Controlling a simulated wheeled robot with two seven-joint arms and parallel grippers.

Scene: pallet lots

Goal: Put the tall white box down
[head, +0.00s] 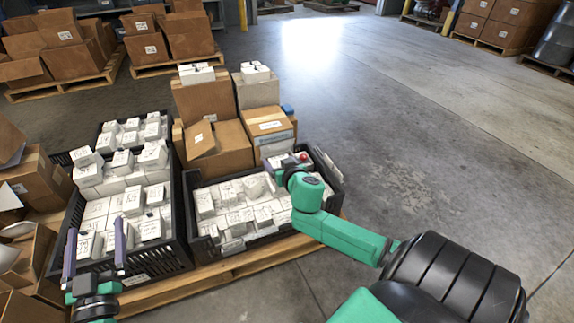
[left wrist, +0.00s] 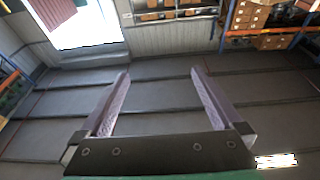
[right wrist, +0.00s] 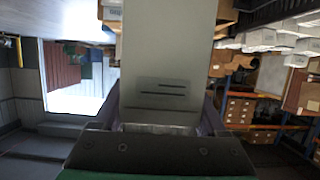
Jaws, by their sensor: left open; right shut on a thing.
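The tall white box (right wrist: 160,55) fills the middle of the right wrist view, a pale plain face with two dark lines low on it. My right gripper (right wrist: 160,108) is shut on it, one finger on each side. In the head view my right gripper (head: 290,168) is at the back right of the right black crate (head: 205,255), and the held box is mostly hidden there; I cannot tell whether it touches anything beneath. My left gripper (head: 96,228) is open above the left black crate (head: 172,262). It is empty in the left wrist view (left wrist: 160,85).
Both crates hold many white boxes and stand on a wooden pallet (head: 225,275). Brown cartons (head: 225,148) and a grey carton (head: 258,92) rise behind the right crate. More open cartons (head: 38,178) crowd the left edge. The concrete floor (head: 420,130) at right is clear.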

